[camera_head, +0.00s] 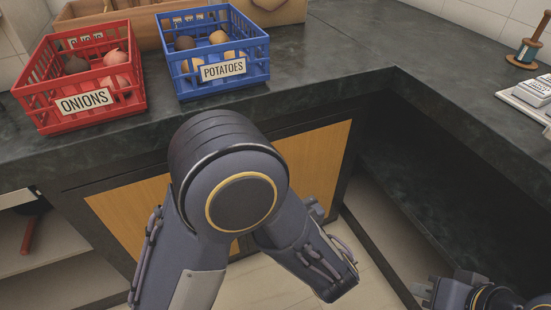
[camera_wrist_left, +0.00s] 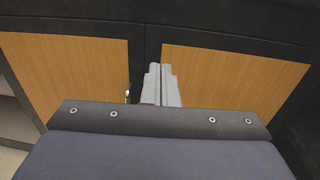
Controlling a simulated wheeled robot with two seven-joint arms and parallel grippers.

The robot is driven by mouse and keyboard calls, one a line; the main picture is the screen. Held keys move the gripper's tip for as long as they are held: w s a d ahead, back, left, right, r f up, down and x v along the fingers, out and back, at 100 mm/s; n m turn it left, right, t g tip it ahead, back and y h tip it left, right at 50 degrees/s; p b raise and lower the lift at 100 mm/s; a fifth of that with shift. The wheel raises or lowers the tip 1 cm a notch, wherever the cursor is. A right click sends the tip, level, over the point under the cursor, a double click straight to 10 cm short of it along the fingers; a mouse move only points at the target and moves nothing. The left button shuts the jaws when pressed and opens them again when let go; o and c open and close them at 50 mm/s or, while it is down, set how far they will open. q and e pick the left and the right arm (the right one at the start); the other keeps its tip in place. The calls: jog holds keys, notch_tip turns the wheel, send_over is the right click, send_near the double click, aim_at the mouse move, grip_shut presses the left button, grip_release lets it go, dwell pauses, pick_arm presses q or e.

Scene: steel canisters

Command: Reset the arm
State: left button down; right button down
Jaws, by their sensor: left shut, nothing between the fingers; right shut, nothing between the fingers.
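My left arm (camera_head: 240,200) fills the middle of the head view, its bent joint high in front of the counter edge. The left gripper is not clearly seen in the head view. In the left wrist view, the left gripper (camera_wrist_left: 160,85) shows two grey fingers pressed together, empty, in front of wooden cabinet doors (camera_wrist_left: 235,75). My right gripper (camera_head: 424,290) shows at the lower right of the head view, partly cut off by the frame. It is shut and empty, low by the cabinets and away from the counter top.
A red ONIONS crate (camera_head: 127,97) and a blue POTATOES crate (camera_head: 186,91) stand on the dark counter (camera_head: 340,60), with produce inside. A wooden box (camera_head: 148,22) is behind them. The counter corner is clear.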

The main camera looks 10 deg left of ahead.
pick_arm(q)
jog(key=s+a+f+n+g+h, duration=0.1)
jog(key=s+a+n+g, duration=0.3)
jog(key=a+n+g, duration=0.3)
jog(key=s+a+f+n+g+h, duration=0.15)
jog(key=s+a+n+g, duration=0.3)
jog(key=a, duration=0.45)
jog(key=s+d+f+n+g+h, duration=0.1)
jog(key=s+n+g+h, duration=0.1)
jog(key=s+n+h, duration=0.9)
notch_tip(320, 180, up, 38)
jog(key=w+d+n+t+h+p, duration=0.1)
jog(key=n+t+p, duration=0.4)
jog(key=p, duration=2.9)
jog(key=shift+w+d+n+h, duration=0.35)
jog(key=shift+w+d+n, duration=0.4)
jog(key=shift+n, duration=0.4)
jog(key=shift+w+a, duration=0.1)
